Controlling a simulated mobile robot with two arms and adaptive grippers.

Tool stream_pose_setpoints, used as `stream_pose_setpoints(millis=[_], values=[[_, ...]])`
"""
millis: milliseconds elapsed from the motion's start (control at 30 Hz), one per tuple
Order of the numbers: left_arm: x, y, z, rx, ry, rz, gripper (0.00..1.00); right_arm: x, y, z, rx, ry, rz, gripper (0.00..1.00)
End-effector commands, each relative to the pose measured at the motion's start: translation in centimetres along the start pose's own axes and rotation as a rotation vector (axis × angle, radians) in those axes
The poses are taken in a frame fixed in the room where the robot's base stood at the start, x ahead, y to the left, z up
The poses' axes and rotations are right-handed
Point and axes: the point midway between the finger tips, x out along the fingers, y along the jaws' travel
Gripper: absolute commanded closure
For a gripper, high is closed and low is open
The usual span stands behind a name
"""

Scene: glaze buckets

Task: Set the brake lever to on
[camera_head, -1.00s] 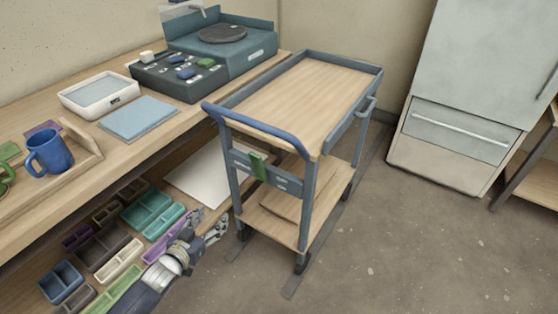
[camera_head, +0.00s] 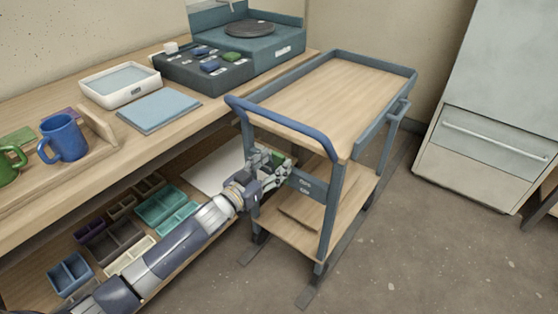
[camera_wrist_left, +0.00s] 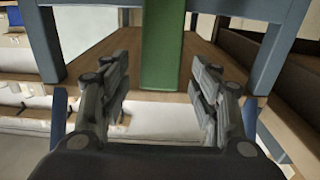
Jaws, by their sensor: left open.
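The brake lever is a green bar on the front panel of the blue-grey cart (camera_head: 322,212). In the head view the lever (camera_head: 278,159) is partly hidden by my left gripper (camera_head: 280,168), which is at the cart's front panel. In the left wrist view the green lever (camera_wrist_left: 162,45) hangs down in the middle, between the two fingers of my left gripper (camera_wrist_left: 162,98). The fingers are open, one on each side, with gaps between them and the lever. My right gripper is not in view.
A workbench with a blue mug (camera_head: 63,137), a white tray (camera_head: 120,84) and a control box (camera_head: 203,69) runs along the left. Several small bins (camera_head: 165,210) sit on the shelf below. A fridge (camera_head: 490,110) stands at the right. The floor between is clear.

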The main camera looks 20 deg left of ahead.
Motion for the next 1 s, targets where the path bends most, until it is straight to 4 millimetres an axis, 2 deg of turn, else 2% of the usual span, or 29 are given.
stream_pose_setpoints(millis=[100,267,633,867,900,1000], values=[[1.5,0.0,0.1,0.000,0.001,0.000,0.43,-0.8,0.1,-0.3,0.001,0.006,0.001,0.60],[2.6,0.0,0.0,0.000,0.001,-0.001,0.43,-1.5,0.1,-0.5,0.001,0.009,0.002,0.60],[2.9,0.0,0.0,0.000,-0.001,0.000,0.43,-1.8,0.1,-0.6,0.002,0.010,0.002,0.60],[2.9,0.0,0.0,0.000,0.000,0.000,0.95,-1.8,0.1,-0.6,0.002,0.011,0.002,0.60],[2.9,0.0,0.0,0.000,0.000,0.000,1.00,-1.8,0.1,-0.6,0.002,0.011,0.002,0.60],[2.9,0.0,0.0,0.000,0.000,0.000,1.00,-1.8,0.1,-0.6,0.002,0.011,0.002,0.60]])
